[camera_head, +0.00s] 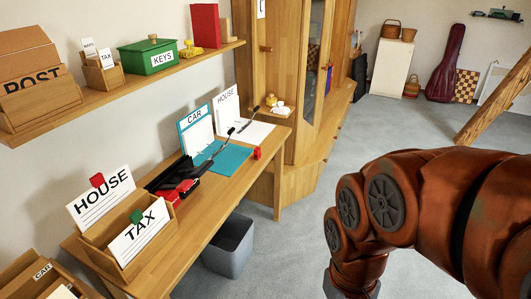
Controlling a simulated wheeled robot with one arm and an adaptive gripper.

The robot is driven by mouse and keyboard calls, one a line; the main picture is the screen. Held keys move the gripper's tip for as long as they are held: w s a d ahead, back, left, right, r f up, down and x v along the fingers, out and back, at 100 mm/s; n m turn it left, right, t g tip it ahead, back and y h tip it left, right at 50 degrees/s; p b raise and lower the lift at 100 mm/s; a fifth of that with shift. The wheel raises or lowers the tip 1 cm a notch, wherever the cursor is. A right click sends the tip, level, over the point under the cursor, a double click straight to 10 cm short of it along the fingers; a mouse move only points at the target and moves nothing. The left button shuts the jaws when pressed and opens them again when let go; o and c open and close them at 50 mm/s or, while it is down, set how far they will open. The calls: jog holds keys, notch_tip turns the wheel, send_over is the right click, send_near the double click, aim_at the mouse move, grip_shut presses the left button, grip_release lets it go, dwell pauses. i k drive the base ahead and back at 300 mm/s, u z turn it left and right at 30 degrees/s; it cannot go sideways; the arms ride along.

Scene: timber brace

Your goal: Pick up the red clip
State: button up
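A red clip (97,180) sits on the top edge of a white card marked HOUSE (101,198), which stands upright in a wooden box (163,247) at the near left of the desk. A second small red object (257,153) stands near the desk's right edge; it is too small to tell whether it is also a clip. A green clip (136,216) is on the TAX card (139,233) in the same box. My arm fills the lower right, well right of the desk and bending down out of the picture. My gripper is not visible.
A black and red item (178,184) lies mid-desk (203,199), beside blue and white CAR (196,128) and HOUSE (227,105) papers. A shelf (130,83) hangs above. A grey bin (229,246) stands below the desk. A slanted timber (497,100) is at far right. Open floor lies beyond.

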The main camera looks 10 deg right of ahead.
aim_at(257, 151)
jog(key=i, duration=1)
jog(key=u, duration=0.75)
